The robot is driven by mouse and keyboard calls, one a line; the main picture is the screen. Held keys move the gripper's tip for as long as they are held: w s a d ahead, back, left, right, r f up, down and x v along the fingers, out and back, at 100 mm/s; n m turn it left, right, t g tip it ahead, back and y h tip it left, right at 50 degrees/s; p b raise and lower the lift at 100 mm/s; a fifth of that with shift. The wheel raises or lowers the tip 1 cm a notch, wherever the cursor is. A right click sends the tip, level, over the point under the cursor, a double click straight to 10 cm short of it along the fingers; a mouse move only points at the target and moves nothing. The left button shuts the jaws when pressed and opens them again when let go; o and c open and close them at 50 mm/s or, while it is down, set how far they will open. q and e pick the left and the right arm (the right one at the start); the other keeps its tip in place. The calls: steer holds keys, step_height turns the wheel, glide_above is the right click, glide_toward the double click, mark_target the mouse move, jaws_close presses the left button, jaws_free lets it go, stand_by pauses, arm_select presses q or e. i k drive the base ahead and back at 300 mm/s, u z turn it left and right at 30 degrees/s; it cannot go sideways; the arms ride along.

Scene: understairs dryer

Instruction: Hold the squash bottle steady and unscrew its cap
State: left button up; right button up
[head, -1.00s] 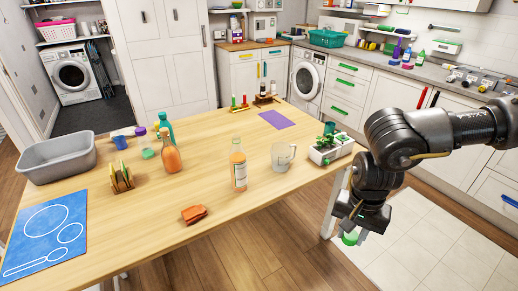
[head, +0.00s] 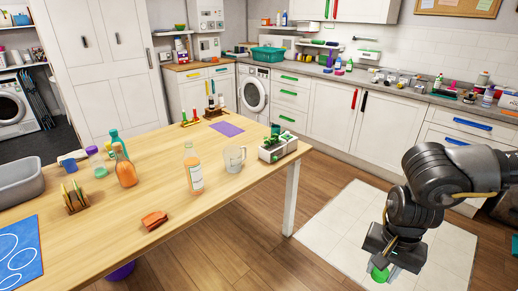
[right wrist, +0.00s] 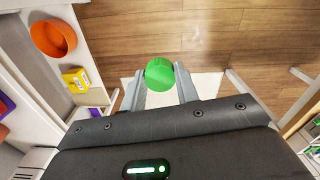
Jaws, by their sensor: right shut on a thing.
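The squash bottle (head: 194,172), clear with orange contents and a pale label, stands upright on the wooden table (head: 215,205) in the head view. No cap shows on its neck. My right gripper (head: 381,272) is beyond the table's right side, above the pale floor mat, far from the bottle. It is shut on a round green cap (right wrist: 159,74), which sits between the fingertips in the right wrist view. My left gripper is not in view.
A glass jug (head: 234,158) and a white planter (head: 277,148) stand right of the bottle. An orange cloth (head: 154,220) lies in front. A rounder orange bottle (head: 126,172) stands to the left. Open floor with a pale mat (head: 345,225) separates table and counter.

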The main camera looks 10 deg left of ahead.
mark_target(192, 162)
steer(key=u, duration=0.3)
steer(key=k, duration=0.1)
steer(key=z, duration=0.85)
steer(key=i, duration=1.65)
steer(key=u, duration=0.9)
steer(key=i, duration=0.95)
steer(key=u, duration=1.55)
steer(key=i, duration=0.4)
steer(key=u, duration=0.3)
